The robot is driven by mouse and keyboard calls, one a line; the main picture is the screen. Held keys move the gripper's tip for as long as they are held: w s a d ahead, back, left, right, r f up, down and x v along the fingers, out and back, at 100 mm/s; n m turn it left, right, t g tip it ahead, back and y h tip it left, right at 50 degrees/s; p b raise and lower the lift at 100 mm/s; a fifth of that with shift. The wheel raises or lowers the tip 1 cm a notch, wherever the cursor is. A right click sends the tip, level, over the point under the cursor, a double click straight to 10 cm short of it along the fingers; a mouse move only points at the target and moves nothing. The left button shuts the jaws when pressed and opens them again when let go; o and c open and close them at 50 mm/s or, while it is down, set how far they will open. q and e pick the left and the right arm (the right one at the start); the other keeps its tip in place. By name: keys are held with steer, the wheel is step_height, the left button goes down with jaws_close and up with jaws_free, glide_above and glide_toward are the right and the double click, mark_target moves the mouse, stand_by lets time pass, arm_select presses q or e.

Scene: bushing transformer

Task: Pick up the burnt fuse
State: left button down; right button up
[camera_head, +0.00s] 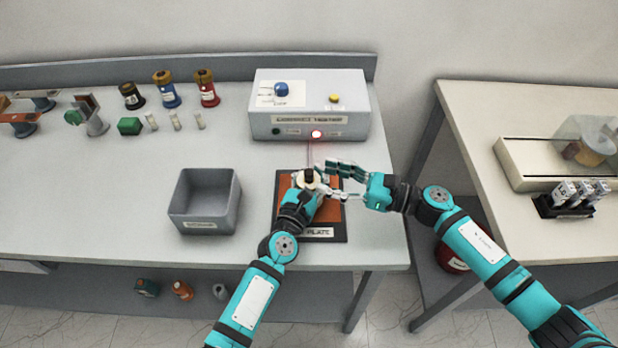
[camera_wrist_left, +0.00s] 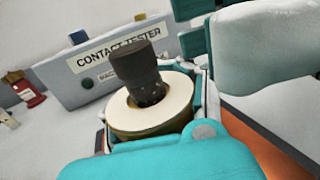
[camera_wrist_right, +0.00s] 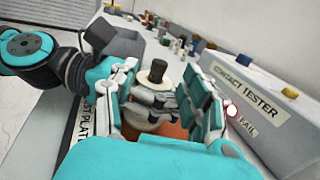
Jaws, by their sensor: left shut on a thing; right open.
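A dark, charred-looking cylinder (camera_wrist_left: 138,70), seemingly the burnt fuse, stands in a round bushing body (camera_wrist_left: 178,104) with a cream top and brass-coloured side. In the right wrist view the dark cylinder (camera_wrist_right: 157,70) points up from the cream collar. My left gripper (camera_head: 309,184) is shut around the bushing body, over the orange plate (camera_head: 284,200). My right gripper (camera_head: 328,182) is open just right of the bushing. In its wrist view the fingers flank the bushing without visibly gripping the fuse. The head view partly hides the fuse.
The contact tester (camera_head: 310,105), with a red light (camera_head: 316,134), stands behind the plate. A grey bin (camera_head: 205,200) is left of it. Small pale fuses (camera_head: 175,120), a green block (camera_head: 129,126) and coloured bushings (camera_head: 167,90) stand at the back left. The front-left bench is clear.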

mark_target(318, 181)
steer(key=x, duration=0.3)
steer(key=shift+a, duration=0.2)
steer(key=shift+c, duration=0.3)
jaws_close()
